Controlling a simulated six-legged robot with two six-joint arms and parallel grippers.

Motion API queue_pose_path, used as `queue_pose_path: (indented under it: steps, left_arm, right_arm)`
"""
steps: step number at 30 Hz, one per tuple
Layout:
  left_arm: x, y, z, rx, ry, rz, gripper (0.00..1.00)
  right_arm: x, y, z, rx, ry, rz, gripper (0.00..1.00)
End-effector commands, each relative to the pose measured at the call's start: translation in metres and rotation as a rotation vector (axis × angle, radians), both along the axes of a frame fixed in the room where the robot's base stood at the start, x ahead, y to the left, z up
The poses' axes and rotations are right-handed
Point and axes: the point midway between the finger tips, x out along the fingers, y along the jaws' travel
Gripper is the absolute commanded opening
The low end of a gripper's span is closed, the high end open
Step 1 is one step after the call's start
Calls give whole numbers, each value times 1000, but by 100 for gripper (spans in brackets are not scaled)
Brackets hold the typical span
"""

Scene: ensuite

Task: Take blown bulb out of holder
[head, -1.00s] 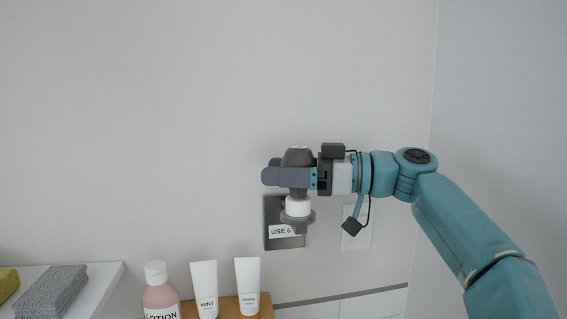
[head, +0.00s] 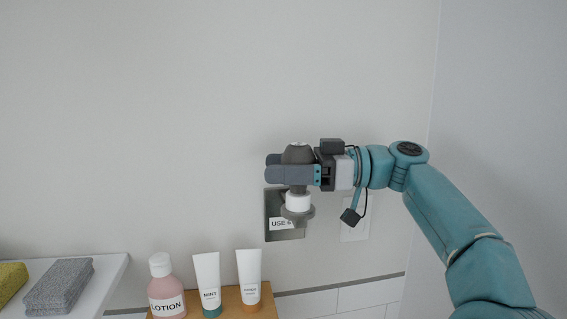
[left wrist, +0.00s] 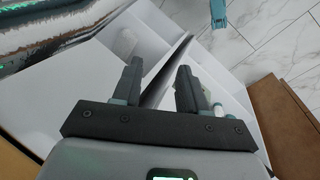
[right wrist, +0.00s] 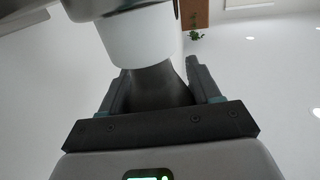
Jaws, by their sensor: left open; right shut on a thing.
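The dark grey blown bulb (head: 298,153) stands upright in front of the wall in the head view. My right gripper (head: 279,169) is shut on it from the right side. Below the fingers are a white collar (head: 298,202) and a grey holder flange (head: 297,215). I cannot tell whether the bulb is still seated in them. In the right wrist view the bulb (right wrist: 160,86) is between the fingers, with the white collar (right wrist: 140,38) above it in the picture. My left gripper (left wrist: 158,84) is open and empty in the left wrist view.
A metal wall plate (head: 271,205) with a partly hidden "USE 6" label is behind the holder. A lotion bottle (head: 161,268) and two tubes (head: 208,270) (head: 249,265) stand on a wooden surface below. The upper wall is clear.

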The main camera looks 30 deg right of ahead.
Motion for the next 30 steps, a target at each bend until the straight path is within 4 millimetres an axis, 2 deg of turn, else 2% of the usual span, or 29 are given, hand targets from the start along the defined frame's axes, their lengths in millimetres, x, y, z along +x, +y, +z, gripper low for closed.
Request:
queue_pose_path:
  steps: [30]
  left_arm:
    - [0,0,47,0,0,0,43]
  right_arm:
    - [-3,1,-1,0,8,217,33]
